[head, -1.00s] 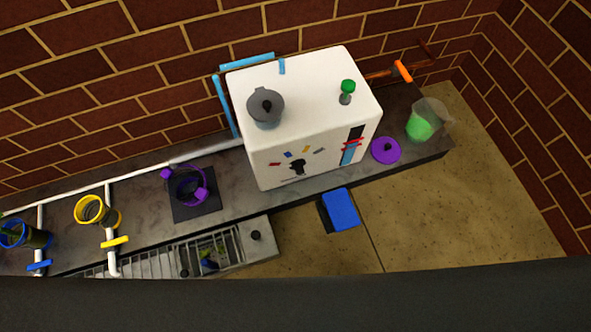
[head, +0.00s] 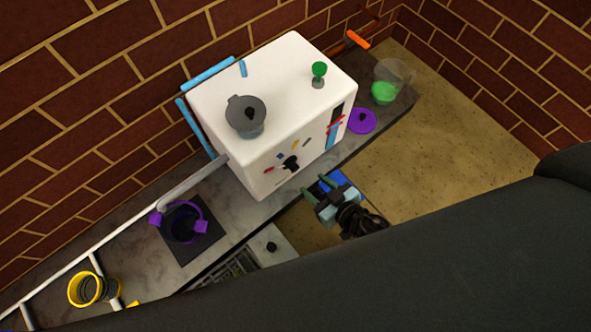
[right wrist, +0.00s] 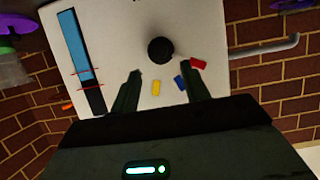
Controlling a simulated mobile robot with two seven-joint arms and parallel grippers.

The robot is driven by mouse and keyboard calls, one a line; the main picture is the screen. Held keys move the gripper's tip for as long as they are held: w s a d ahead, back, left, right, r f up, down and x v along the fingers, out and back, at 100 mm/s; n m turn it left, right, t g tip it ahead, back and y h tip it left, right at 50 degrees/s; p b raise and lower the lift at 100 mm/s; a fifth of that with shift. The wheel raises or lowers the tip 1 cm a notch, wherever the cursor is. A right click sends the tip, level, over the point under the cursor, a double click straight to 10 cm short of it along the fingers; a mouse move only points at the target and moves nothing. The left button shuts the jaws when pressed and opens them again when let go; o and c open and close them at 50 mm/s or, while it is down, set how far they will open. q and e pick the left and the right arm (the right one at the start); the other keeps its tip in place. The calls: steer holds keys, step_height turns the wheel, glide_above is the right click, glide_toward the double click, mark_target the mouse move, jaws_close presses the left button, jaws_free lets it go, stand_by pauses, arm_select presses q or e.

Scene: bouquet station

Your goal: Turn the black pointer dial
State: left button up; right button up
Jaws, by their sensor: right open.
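The black pointer dial (head: 290,162) is on the front face of the white box (head: 255,118), with small coloured marks in an arc above it. In the right wrist view the dial (right wrist: 160,50) is a round black knob, and its pointer direction is hard to tell. My right gripper (head: 316,187) is in front of the box, a little below and right of the dial. Its fingers are apart and empty. In the right wrist view the fingertips (right wrist: 163,71) point at the panel, one on each side of the dial's line, apart from it. My left gripper is not in view.
A purple-handled pot (head: 184,222) is to the left.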

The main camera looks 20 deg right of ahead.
mark_target(297, 170)
steer(key=b+x, duration=0.3)
steer(key=x, duration=0.4)
steer(key=shift+w+a+f, duration=0.1)
steer(key=shift+w+a, duration=0.05)
steer(key=shift+w, duration=0.2)
steer(key=c, duration=1)
